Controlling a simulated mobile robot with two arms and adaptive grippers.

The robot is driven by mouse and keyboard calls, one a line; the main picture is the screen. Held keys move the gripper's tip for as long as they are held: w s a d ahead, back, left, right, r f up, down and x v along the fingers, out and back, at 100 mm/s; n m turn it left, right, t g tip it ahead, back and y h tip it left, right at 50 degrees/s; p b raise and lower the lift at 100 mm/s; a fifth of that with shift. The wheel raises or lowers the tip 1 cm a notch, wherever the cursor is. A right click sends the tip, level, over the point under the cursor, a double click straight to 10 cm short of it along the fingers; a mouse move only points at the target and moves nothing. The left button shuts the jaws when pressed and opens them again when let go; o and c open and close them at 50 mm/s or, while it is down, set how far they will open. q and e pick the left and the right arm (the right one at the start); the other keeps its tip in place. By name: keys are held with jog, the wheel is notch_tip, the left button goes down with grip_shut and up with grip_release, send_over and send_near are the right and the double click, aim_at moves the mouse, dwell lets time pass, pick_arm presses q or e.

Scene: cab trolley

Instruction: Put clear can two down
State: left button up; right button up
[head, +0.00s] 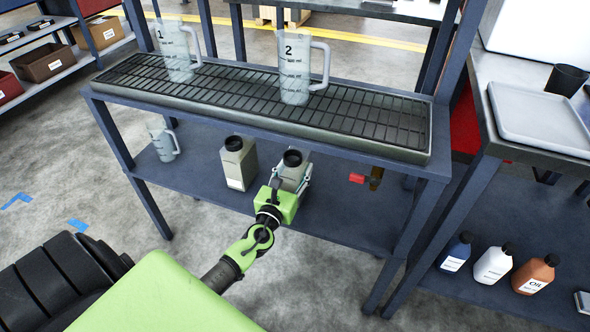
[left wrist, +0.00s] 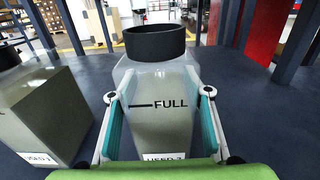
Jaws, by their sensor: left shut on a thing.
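Clear can two (head: 293,172) is a translucent, greyish can with a black cap, at the lower shelf (head: 340,215) of the dark rack. My left gripper (head: 290,187) is shut on its sides. In the left wrist view the can (left wrist: 158,95) stands upright between the teal finger pads, with a FULL mark and a partly hidden USED label. Its base is hidden, so I cannot tell whether it touches the shelf. My right gripper is not in view.
Jugs marked 1 (head: 177,55) and 2 (head: 295,72) stand on the grated top (head: 230,95). Another jug (head: 160,142) stands on the lower shelf's left end. A red block (head: 356,178) is to the right. Rack legs and the grated top bound the space.

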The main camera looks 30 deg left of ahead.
pick_arm(q)
jog(key=o, duration=1.6)
